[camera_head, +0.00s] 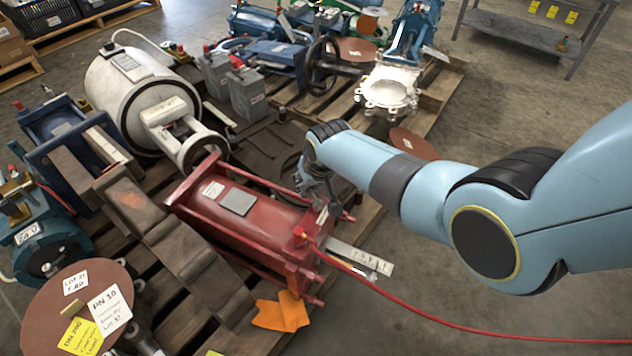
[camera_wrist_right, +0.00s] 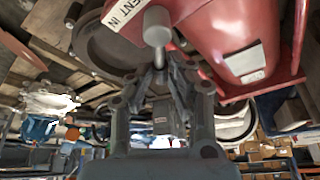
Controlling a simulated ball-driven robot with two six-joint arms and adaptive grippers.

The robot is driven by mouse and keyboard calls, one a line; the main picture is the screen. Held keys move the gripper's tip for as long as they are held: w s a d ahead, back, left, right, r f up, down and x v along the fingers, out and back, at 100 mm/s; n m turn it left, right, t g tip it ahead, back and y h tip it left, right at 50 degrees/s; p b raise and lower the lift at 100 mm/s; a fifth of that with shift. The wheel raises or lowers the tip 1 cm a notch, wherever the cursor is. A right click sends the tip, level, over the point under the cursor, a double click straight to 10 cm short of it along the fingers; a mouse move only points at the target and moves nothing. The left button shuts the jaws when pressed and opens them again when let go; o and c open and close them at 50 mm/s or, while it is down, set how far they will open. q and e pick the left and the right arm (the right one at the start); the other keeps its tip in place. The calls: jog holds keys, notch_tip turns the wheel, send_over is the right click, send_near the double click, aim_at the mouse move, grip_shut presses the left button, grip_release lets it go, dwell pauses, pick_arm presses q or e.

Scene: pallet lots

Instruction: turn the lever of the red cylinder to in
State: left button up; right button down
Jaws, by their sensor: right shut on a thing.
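The red cylinder (camera_head: 245,212) lies on its side on a wooden pallet in the middle of the head view, with a red hose at its near end. My right gripper (camera_head: 318,190) is at its far right side, partly hidden by my own wrist. In the right wrist view, the gripper (camera_wrist_right: 160,78) is shut on the grey lever (camera_wrist_right: 157,28) of the red cylinder (camera_wrist_right: 225,45). A white label (camera_wrist_right: 122,12) reading "...ENT IN" is beside the lever. The lever is hidden in the head view. My left gripper is not in view.
A white tank (camera_head: 125,90) and a rusty stepped block (camera_head: 165,235) stand left of the cylinder. A red hose (camera_head: 450,318) runs across the floor to the right. An orange cloth (camera_head: 282,313) lies at the near end. Blue valves (camera_head: 275,55) fill the pallet behind.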

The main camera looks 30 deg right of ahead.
aim_at(320, 202)
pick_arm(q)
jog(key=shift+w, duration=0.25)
pick_arm(e)
jog(key=shift+d, duration=0.1)
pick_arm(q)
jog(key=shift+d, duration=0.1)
pick_arm(e)
jog(key=c, duration=1.2)
grip_release()
jog(key=shift+c, duration=0.2)
jog(key=v, duration=1.2)
